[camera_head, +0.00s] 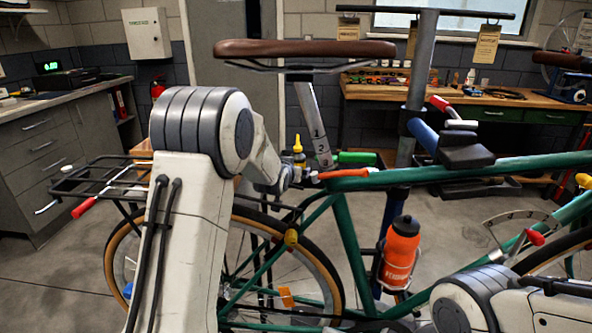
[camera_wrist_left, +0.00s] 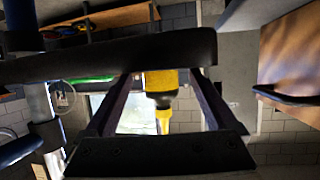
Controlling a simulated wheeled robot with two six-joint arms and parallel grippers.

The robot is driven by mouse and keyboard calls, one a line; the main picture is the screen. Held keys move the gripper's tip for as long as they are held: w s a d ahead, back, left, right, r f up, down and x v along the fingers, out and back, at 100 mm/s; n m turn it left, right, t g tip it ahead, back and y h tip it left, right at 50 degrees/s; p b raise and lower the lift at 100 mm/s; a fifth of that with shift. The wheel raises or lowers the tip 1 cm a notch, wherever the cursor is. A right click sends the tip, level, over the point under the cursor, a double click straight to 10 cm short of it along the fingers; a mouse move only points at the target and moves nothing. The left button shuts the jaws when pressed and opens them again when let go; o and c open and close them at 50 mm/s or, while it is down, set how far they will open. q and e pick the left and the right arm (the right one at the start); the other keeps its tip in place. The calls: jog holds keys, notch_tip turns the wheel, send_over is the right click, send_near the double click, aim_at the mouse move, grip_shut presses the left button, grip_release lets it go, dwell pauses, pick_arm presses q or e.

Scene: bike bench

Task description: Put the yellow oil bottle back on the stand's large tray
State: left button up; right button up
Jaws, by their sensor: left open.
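The yellow oil bottle (camera_head: 299,158) stands upright below the bike saddle in the head view, its yellow nozzle pointing up. My left gripper (camera_head: 288,178) is beside its lower part, partly hidden by my own wrist. In the left wrist view the bottle (camera_wrist_left: 160,82) appears nozzle-down between the two spread fingers of my open left gripper (camera_wrist_left: 163,76). Whether a finger touches it I cannot tell. A dark tray (camera_head: 506,189) shows low behind the green frame; I cannot tell if it is the stand's large tray. My right gripper is out of view.
The brown saddle (camera_head: 305,48) is just above the bottle. A green bottle (camera_head: 355,157) lies to its right, near the stand post (camera_head: 416,80). The green bike frame (camera_head: 460,170) and rear rack (camera_head: 95,180) crowd the space. A wooden workbench (camera_head: 400,93) stands behind.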

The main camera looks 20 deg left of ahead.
pick_arm(q)
jog(key=shift+v, duration=1.6)
